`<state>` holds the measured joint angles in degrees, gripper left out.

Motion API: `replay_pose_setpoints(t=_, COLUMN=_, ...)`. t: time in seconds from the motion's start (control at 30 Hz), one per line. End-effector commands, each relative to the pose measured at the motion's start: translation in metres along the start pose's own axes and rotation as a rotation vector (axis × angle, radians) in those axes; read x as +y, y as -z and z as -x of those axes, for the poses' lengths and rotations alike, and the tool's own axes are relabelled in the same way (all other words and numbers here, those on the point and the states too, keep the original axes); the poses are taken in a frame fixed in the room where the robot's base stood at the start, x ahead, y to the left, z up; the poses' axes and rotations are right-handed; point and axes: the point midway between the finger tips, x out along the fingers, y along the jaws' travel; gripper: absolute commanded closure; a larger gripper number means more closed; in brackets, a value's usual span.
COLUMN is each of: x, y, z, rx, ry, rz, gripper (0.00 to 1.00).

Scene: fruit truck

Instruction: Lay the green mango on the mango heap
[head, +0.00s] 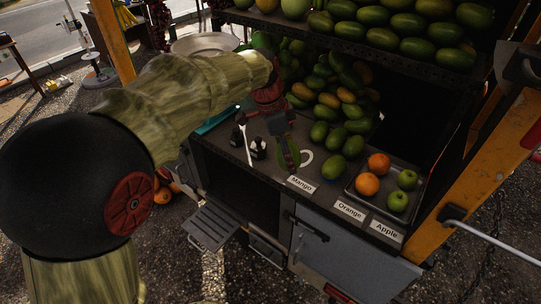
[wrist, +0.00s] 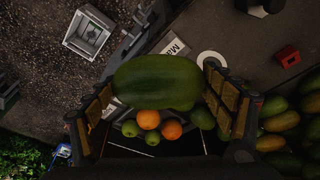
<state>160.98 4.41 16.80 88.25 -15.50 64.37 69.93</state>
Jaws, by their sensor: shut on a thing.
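In the wrist view, a large green mango (wrist: 157,80) lies between the two padded fingers of my gripper (wrist: 165,108). The mango heap (head: 328,112), green with some yellow fruit, lies on the counter to the right and behind my gripper. Part of the heap also shows at the right of the wrist view (wrist: 285,122).
A tray (head: 361,193) with oranges (head: 367,184) and green apples (head: 398,201) stands right of the heap. An upper shelf (head: 345,45) of mangoes overhangs the heap. Dark containers (head: 258,148) stand left of my gripper. A white ring (head: 306,158) lies close by.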

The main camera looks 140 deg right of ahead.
Motion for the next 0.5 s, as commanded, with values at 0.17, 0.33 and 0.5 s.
replay_pose_setpoints(t=0.17, x=-0.029, y=0.013, z=-0.021, rx=-0.001, ry=-0.003, rz=0.0, gripper=0.38)
replay_pose_setpoints(t=0.33, x=-0.058, y=0.026, z=-0.04, rx=-0.001, ry=-0.002, rz=0.001, gripper=0.38)
replay_pose_setpoints(t=0.5, x=-0.082, y=0.034, z=-0.068, rx=-0.001, ry=-0.002, rz=0.002, gripper=0.38)
